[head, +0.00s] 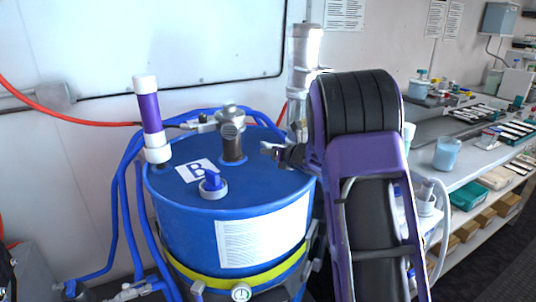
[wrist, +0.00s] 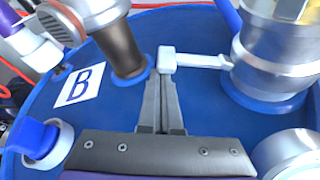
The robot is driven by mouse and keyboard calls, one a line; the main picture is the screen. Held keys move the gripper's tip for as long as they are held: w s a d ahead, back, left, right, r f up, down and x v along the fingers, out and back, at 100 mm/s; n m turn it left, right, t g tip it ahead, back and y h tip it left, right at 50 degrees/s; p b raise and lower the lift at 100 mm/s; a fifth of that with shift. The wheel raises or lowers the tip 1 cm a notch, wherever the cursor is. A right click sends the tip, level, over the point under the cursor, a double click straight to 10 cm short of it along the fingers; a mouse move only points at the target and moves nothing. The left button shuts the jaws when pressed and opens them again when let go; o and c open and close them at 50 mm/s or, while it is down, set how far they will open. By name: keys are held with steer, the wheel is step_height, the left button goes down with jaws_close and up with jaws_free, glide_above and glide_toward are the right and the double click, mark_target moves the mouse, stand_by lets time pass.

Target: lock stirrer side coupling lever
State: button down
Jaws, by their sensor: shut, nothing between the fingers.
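The stirrer side coupling lever (wrist: 198,61) is a pale bar with a square knob at its left end. In the wrist view it reaches left from a silver cylindrical coupling (wrist: 272,65) on the blue drum. My gripper (wrist: 164,82) is shut and empty, with its fingertips right at the knob; I cannot tell whether they touch it. In the head view my gripper (head: 275,151) is over the right part of the drum lid, and my arm hides part of the coupling area. The tall silver stirrer unit (head: 304,55) rises behind it.
The blue drum (head: 235,190) bears a "B" label, a blue-handled cap (head: 212,184), a pump fitting (head: 231,130) and a purple-white cylinder (head: 151,120). Blue hoses run at its left. A bench (head: 455,160) with labware stands at the right.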

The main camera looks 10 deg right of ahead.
steer(key=shift+d+r+m+y+p, duration=0.2)
steer(key=shift+r+m+y+p, duration=0.2)
steer(key=shift+r+m, duration=0.35)
steer(key=shift+w+d+r+m+y+p, duration=0.15)
steer(key=shift+d+r+m+y, duration=0.1)
steer(key=shift+r+m, duration=0.25)
steer(key=shift+w+d+r+m+y+p, duration=0.15)
steer(key=shift+r+m+y, duration=0.1)
steer(key=shift+r+m, duration=0.15)
steer(key=r+m, duration=0.1)
steer(key=d+r+m+y, duration=0.1)
steer(key=m, duration=0.1)
steer(key=shift+w+d+m+y, duration=0.15)
steer(key=shift+d+m+y, duration=0.1)
steer(key=shift+d+y, duration=0.05)
steer(key=shift+d, duration=0.1)
